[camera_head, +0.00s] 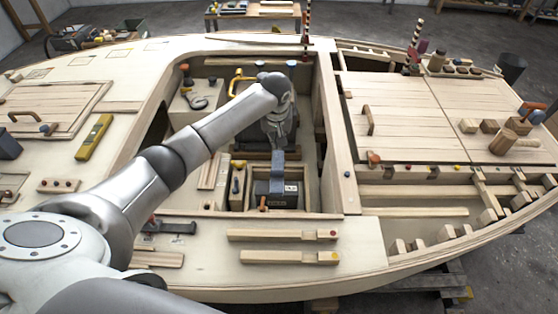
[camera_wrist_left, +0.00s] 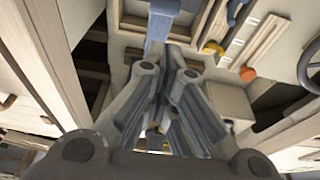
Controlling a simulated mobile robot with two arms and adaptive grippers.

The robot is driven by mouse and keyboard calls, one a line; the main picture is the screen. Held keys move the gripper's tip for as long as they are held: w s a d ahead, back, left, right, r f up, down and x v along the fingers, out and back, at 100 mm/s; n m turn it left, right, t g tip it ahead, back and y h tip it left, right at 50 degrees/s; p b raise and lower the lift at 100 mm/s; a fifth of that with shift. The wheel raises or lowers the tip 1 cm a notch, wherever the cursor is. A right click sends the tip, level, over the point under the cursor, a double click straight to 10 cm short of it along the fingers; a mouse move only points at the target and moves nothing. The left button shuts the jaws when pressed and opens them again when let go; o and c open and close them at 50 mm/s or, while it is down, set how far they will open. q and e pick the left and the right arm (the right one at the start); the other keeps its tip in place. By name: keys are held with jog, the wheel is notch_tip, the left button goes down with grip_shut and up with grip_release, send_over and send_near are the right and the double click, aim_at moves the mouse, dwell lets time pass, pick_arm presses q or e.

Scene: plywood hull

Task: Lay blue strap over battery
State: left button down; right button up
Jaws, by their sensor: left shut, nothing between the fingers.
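The battery (camera_head: 284,201) is a dark box with a white label, in the recess at the middle of the hull. The blue strap (camera_head: 278,166) shows as a flat band at the battery's far side, reaching its top; its far end is hidden by my left gripper. My left gripper (camera_head: 278,145) is over the recess, just beyond the battery, shut and empty. In the left wrist view its fingers (camera_wrist_left: 171,68) are together, and the blue strap (camera_wrist_left: 159,32) runs just past them. I cannot tell whether they touch it. My right gripper is not in view.
Wooden recess walls surround the battery. A yellow handle (camera_head: 240,79) stands behind my left arm. Two wooden bars (camera_head: 282,236) lie on the near deck. A yellow level (camera_head: 94,137) lies on the left deck. A planked hatch (camera_head: 395,115) is at right.

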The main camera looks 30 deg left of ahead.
pick_arm(q)
jog(key=f, duration=0.2)
send_over(278, 171)
jog(key=w+a, duration=0.1)
jog(key=w, duration=0.1)
notch_tip(278, 171, down, 7)
jog(key=shift+s+f, duration=0.25)
jog(key=shift+f, duration=1.15)
jog(key=shift+d+f, duration=0.1)
jog(key=shift+f, duration=0.1)
jog(key=shift+s+f, duration=0.1)
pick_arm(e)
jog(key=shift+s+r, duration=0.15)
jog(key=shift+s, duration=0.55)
